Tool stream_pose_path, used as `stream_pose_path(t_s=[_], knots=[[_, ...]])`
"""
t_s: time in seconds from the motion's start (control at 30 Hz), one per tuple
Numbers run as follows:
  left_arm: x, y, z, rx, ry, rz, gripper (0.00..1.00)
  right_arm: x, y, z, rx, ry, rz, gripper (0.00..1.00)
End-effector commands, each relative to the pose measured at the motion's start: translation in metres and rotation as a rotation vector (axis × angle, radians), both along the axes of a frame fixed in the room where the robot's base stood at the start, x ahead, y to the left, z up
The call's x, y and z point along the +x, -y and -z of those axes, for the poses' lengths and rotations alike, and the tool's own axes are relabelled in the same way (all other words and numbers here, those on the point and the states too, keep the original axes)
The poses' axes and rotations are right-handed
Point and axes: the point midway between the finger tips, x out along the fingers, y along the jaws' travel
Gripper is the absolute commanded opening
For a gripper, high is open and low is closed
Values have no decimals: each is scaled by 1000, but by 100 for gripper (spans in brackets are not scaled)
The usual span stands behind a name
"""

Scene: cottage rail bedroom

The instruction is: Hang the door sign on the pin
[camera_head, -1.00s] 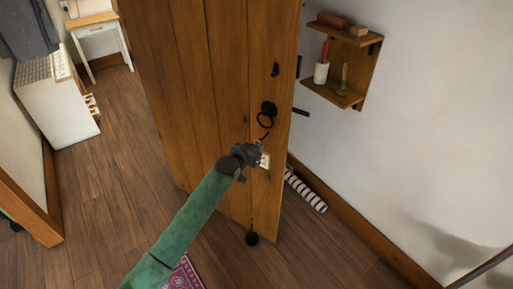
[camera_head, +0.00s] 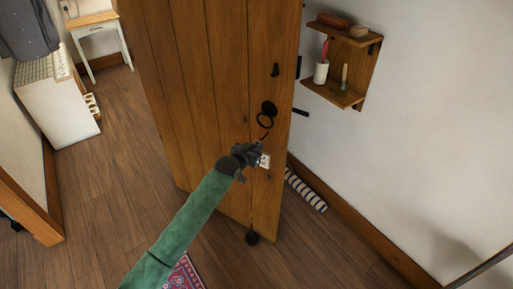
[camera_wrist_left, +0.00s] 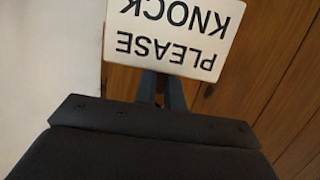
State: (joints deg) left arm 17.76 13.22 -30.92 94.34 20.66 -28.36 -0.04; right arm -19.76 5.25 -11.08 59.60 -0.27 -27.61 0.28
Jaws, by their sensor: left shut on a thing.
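The door sign (camera_wrist_left: 175,35) is a white plate with black "PLEASE KNOCK" lettering, upside down in the left wrist view. In the head view it is a small white patch (camera_head: 264,161) in front of the door. My left gripper (camera_head: 256,156) is shut on it, and its fingers (camera_wrist_left: 160,88) reach the sign's edge in the wrist view. The wooden door (camera_head: 215,90) stands open behind the gripper. It carries a black ring handle (camera_head: 267,114) and a dark latch piece (camera_head: 275,70) above it. I cannot make out the pin for certain. My right gripper is not in view.
A wooden wall shelf (camera_head: 343,98) with a white cup (camera_head: 321,72) and a candle holder is right of the door. A striped roll (camera_head: 306,190) lies along the wall. A patterned rug (camera_head: 184,275) is near my arm. A white drawer unit (camera_head: 57,110) stands at left.

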Motion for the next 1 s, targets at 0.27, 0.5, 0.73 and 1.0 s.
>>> stream_pose_path(t_s=[0.27, 0.5, 0.73, 1.0], knots=[[0, 0, 0, 0, 0, 0, 0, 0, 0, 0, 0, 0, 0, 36], [2, 1, 0, 0, 0, 0, 0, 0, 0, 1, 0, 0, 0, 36], [5, 3, 0, -1, 1, 0, 0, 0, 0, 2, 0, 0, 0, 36], [9, 6, 0, -1, 1, 0, 0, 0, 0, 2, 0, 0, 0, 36]])
